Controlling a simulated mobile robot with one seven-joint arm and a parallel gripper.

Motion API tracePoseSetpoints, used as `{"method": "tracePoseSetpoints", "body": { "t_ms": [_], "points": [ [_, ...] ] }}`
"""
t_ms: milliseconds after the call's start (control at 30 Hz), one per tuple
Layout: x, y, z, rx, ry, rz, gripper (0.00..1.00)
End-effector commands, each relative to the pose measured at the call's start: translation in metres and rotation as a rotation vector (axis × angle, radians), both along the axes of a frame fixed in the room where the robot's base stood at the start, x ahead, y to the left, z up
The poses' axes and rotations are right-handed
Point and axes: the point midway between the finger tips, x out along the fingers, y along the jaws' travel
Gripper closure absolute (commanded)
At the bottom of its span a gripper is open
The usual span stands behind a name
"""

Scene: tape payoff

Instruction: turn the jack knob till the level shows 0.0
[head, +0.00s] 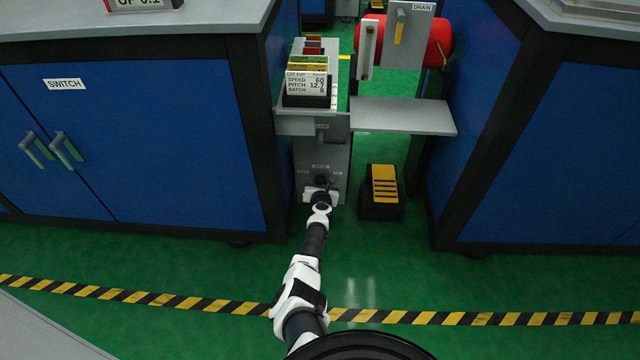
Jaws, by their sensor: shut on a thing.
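My gripper (320,191) is at the lower front of the grey column (336,163), between the blue cabinets. It is shut on a small dark knob (321,181), which I take to be the jack knob. My gripper hides most of the knob, so its angle cannot be told. Small labels above it are too small to read. A sign in a red frame (145,4) on the left cabinet top is cut by the picture's top edge. It seems to read 0.1 at its end. I cannot tell whether this is the level.
A grey shelf (405,116) juts out right of the column. A black and yellow pedal (383,185) stands on the floor below it. A card rack (306,88) sits on the column. Blue cabinets stand left (150,150) and right (570,150). The green floor in front is clear.

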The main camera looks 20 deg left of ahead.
Motion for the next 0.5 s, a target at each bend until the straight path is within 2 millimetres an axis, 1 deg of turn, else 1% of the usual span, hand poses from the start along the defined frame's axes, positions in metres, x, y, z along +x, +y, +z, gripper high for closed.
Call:
{"method": "tracePoseSetpoints", "body": {
  "t_ms": [200,500],
  "points": [
    [0.0011,-0.0004,0.0012,0.091,0.025,-0.002,0.83],
    [0.0011,0.0000,0.0010,0.132,0.036,-0.001,0.84]
  ]
}}
